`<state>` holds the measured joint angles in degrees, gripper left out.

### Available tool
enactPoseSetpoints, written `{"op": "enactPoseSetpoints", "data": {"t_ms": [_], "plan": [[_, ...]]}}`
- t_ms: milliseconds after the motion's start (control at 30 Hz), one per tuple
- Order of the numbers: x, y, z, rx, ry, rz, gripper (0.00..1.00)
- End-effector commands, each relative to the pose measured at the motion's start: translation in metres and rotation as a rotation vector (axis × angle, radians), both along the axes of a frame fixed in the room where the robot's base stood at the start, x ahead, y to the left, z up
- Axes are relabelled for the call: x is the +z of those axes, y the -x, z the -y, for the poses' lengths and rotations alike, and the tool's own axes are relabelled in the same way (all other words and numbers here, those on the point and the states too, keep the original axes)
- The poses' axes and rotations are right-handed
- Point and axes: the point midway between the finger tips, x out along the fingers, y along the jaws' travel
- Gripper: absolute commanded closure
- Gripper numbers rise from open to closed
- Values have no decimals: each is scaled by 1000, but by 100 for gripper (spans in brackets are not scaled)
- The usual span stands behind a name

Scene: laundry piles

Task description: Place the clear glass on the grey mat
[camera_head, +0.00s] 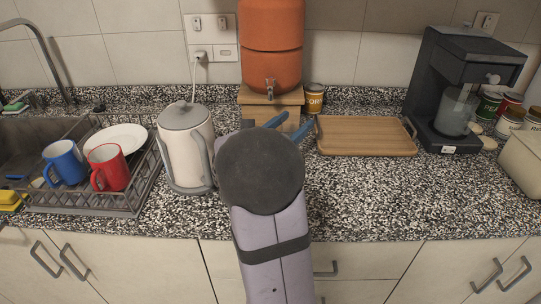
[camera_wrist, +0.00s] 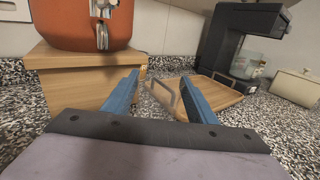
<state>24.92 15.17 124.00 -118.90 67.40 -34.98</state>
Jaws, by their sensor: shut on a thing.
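My gripper (camera_wrist: 160,78) is out over the counter. In the head view its blue fingers (camera_head: 291,125) show past my round grey wrist, in front of the wooden stand. The fingers are well apart, closed on a see-through thing, taken as the clear glass; its outline is too faint to make out against the tray handle behind it. I cannot make out a grey mat in either view. A glass carafe or jug (camera_head: 456,111) stands inside the black coffee machine (camera_head: 463,60); it also shows in the wrist view (camera_wrist: 245,65).
A wooden tray (camera_head: 362,136) with metal handles lies right of my fingers. An orange dispenser (camera_head: 271,40) stands on a wooden stand (camera_head: 262,112). A white kettle (camera_head: 187,145) and a dish rack (camera_head: 135,200) with mugs are left.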

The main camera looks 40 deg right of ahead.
Motion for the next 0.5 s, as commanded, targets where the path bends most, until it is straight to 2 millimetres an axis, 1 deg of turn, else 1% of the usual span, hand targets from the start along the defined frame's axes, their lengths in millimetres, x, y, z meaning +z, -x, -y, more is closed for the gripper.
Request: {"op": "enactPoseSetpoints", "data": {"t_ms": [33, 100, 500], "plan": [[-6, -2, 4, 7, 5, 8, 75], [-8, -6, 7, 27, 3, 6, 75], [-12, -22, 16, 136, 4, 5, 75]]}}
